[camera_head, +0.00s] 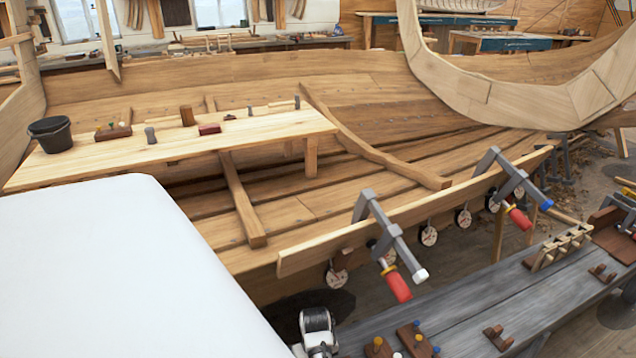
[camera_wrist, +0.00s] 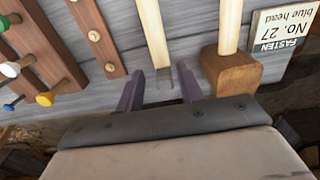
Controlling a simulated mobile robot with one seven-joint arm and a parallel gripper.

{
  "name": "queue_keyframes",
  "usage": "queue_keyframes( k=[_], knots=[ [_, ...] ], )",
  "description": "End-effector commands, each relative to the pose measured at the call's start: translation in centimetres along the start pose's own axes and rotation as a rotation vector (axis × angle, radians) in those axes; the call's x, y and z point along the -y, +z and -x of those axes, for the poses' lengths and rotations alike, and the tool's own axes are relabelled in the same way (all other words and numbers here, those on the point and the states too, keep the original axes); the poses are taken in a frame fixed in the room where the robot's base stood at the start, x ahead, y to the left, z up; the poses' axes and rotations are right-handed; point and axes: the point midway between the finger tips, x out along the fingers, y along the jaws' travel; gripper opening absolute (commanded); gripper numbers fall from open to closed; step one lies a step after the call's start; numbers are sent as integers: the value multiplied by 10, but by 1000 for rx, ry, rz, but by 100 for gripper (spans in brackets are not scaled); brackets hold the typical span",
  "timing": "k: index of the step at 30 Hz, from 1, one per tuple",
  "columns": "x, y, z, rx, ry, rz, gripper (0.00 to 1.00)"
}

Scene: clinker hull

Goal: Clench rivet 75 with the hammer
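In the wrist view, my gripper (camera_wrist: 161,78) is open, its two purple fingers apart over the grey bench. A tool with a pale wooden handle and a grey metal end (camera_wrist: 163,76) lies between or just beyond the fingers; I cannot tell whether it touches them. Right of it is a pale handle with a brown block head (camera_wrist: 230,72), like a mallet. I cannot tell which one is the hammer. The planked hull (camera_head: 330,95) fills the middle of the head view. Rivet 75 cannot be picked out on it.
Two clamps with red handles (camera_head: 398,287) (camera_head: 519,218) grip a long plank (camera_head: 340,238), with several round discs below it. The grey bench (camera_head: 470,310) holds racks and pegs. A sign (camera_wrist: 284,30) reads "FASTEN No. 27 blue head". A wooden staging board (camera_head: 250,130) carries a black bucket (camera_head: 50,134).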

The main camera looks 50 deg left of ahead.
Motion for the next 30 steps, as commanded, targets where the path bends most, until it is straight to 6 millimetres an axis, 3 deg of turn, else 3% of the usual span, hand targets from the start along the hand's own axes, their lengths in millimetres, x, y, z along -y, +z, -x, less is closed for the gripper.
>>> queue_keyframes(
  k=[18, 30],
  knots=[
    [-1, 0, -69, 0, 0, -1, 37],
    [-1, 0, -79, -1, 0, -1, 37]
  ],
)
